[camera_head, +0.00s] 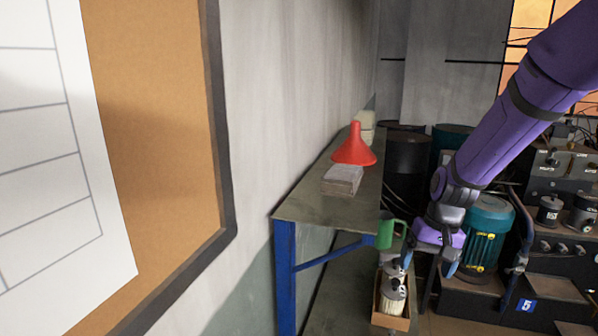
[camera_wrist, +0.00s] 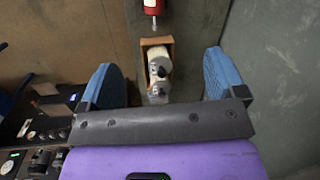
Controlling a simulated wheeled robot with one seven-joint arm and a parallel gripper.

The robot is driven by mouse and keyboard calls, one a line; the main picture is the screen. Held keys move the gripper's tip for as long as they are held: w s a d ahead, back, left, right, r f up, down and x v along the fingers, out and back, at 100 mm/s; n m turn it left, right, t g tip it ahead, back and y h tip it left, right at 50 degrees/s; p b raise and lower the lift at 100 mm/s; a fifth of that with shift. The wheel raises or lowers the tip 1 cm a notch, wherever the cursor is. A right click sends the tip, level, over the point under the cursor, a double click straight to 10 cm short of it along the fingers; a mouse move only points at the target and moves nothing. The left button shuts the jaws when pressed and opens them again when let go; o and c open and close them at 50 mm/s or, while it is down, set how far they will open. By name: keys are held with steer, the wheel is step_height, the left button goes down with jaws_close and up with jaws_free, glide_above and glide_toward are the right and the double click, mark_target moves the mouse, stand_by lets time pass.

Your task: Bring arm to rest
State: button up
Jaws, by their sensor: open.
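My purple arm (camera_head: 510,120) reaches down from the upper right in the head view. My gripper (camera_head: 430,263) hangs at its end, to the right of the workbench, pointing downward. In the wrist view its two blue fingers (camera_wrist: 163,82) are wide apart, with nothing held between them. Below and beyond the fingers is a small orange-brown open box (camera_wrist: 147,43) holding white and grey items (camera_wrist: 158,75). The same box (camera_head: 377,318) shows in the head view at the lower middle, just left of and below my gripper.
A workbench (camera_head: 305,208) with blue legs stands along the wall, carrying a red funnel (camera_head: 354,148) and a grey stack (camera_head: 342,180). A green object (camera_head: 385,235) is left of my gripper. A teal motor (camera_head: 487,235) and machinery crowd the right. A framed board (camera_head: 165,130) fills the left.

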steer(key=s+d+r+n+t, duration=0.1)
steer(key=s+r, duration=0.4)
steer(key=r, duration=0.2)
steer(key=s+r+t, duration=0.2)
steer(key=s+r, duration=0.3)
steer(key=r, duration=0.3)
steer(key=s+d+r+t+h, duration=0.1)
steer(key=s+r, duration=0.2)
steer(key=s, duration=0.3)
steer(key=s+d+r+t, duration=0.1)
steer(key=s+r, duration=0.2)
steer(key=s, duration=0.3)
steer(key=shift+s+n+t+h, duration=0.3)
steer(key=shift+t+h, duration=0.1)
steer(key=shift+r, duration=0.1)
